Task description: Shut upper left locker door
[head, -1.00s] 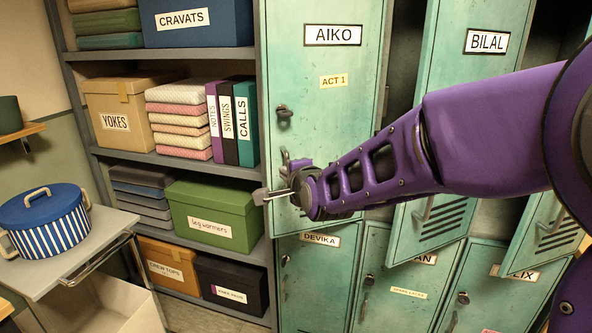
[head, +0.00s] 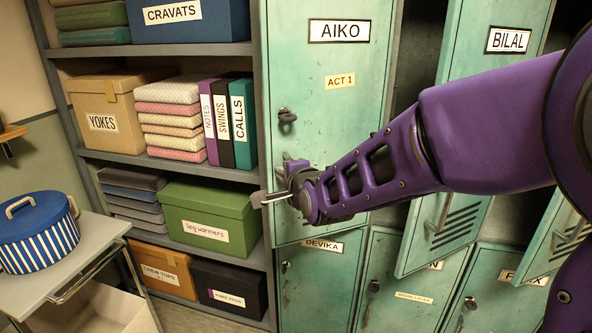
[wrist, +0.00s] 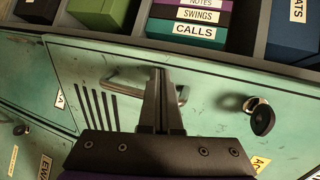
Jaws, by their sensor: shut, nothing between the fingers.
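The upper left locker door, labelled AIKO (head: 345,130), is pale green with a dark lock knob (head: 287,117) and a bar handle (wrist: 125,80). Its bottom edge slopes against the row below, so it looks slightly ajar; how far is hard to tell. My gripper (head: 268,200) is shut and empty, near the door's lower left edge. In the wrist view, its closed fingers (wrist: 157,85) lie over the handle, close to the door face; whether they touch is unclear. My arm hides the door's lower right part.
The BILAL door (head: 475,120) stands open to the right, with another open door (head: 555,235) beyond. Shut lower lockers such as DEVIKA (head: 318,290) lie below. A loaded shelf (head: 245,163) is directly left. A cart (head: 85,255) with a striped pot (head: 40,232) stands far left.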

